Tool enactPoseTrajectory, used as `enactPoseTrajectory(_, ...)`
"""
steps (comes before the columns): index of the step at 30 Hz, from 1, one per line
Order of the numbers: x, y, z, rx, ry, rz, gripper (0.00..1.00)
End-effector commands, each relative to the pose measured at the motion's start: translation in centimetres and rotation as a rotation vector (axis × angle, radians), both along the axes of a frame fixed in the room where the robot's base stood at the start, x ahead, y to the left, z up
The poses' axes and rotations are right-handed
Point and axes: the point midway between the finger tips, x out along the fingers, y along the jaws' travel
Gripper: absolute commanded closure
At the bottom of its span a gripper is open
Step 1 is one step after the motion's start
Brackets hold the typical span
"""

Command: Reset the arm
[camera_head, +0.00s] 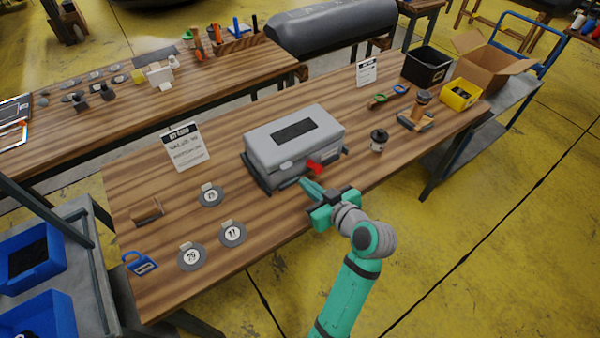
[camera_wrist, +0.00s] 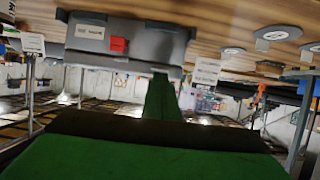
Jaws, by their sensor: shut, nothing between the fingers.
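My gripper (camera_head: 306,187) is teal-green and shut, with nothing between its fingers. It is over the near edge of the wooden table (camera_head: 265,215), in front of a grey case (camera_head: 293,140). The case is closed, has a dark label on its lid and a red latch (camera_head: 315,167) on its front. The fingertips are close to the case's front; I cannot tell whether they touch. In the wrist view the picture is upside down, with my gripper (camera_wrist: 160,85) pointing at the case (camera_wrist: 125,42) and its red latch (camera_wrist: 118,44).
Several round grey discs (camera_head: 232,234) and a blue padlock (camera_head: 140,263) lie left. A dark jar (camera_head: 378,140), a yellow bin (camera_head: 459,94), a black bin (camera_head: 427,67) and an open cardboard box (camera_head: 489,62) stand right. The yellow floor in front is clear.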

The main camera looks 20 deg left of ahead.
Motion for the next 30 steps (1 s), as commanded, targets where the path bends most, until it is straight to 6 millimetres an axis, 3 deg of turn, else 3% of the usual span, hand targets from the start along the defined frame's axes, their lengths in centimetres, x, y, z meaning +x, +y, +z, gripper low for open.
enactPoseTrajectory(14,-0.9,-1.2,-0.8,-0.003,0.004,-0.013,1.00)
enactPoseTrajectory(17,-1.2,-2.3,-2.3,-0.011,0.021,-0.063,1.00)
enactPoseTrajectory(23,-3.0,-6.9,-7.3,-0.043,0.062,-0.257,1.00)
enactPoseTrajectory(30,-7.1,-12.2,-12.0,-0.071,0.070,-0.478,1.00)
